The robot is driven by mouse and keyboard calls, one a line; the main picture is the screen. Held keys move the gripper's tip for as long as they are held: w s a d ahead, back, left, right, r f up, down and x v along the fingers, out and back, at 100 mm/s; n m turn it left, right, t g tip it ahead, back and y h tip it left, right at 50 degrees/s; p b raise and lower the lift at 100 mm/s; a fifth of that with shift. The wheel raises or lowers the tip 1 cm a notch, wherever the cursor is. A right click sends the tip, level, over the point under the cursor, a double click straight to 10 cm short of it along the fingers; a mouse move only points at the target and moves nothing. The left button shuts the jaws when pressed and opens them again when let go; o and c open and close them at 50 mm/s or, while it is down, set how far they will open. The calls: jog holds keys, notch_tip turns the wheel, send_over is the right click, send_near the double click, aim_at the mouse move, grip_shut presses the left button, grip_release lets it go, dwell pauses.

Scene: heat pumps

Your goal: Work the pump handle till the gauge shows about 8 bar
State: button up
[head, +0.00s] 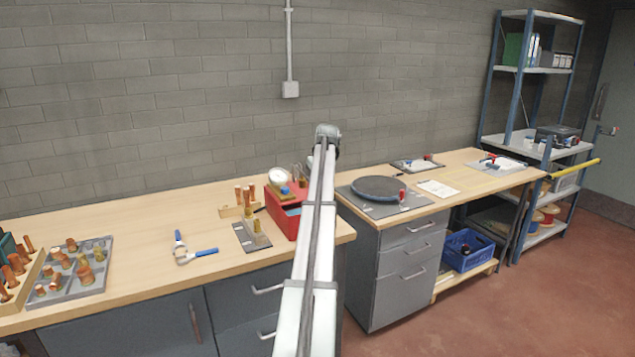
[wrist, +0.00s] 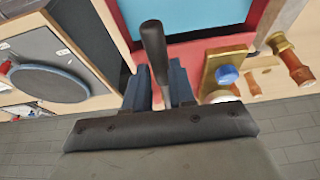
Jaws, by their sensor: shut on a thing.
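The test pump is a red open box (head: 280,218) near the right end of the left bench, partly hidden by my arm. Its white round gauge (head: 278,177) stands at the back; its reading is too small to make out. In the wrist view the red box (wrist: 195,50) holds blue liquid, and a brass block carries a blue knob (wrist: 227,75). The dark pump handle (wrist: 153,42) runs between the blue fingers of my gripper (wrist: 158,92), which is shut on it. The gripper is hidden behind my arm in the head view.
Left of the pump lie a grey plate with a brass fitting (head: 252,235) and blue-handled pliers (head: 192,252). A tray of copper fittings (head: 72,270) is further left. A round dark disc (head: 378,188) lies on the right bench, across a gap.

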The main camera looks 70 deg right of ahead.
jog(key=shift+f, duration=0.15)
notch_tip(320, 180, up, 12)
dwell(1.1)
dwell(0.4)
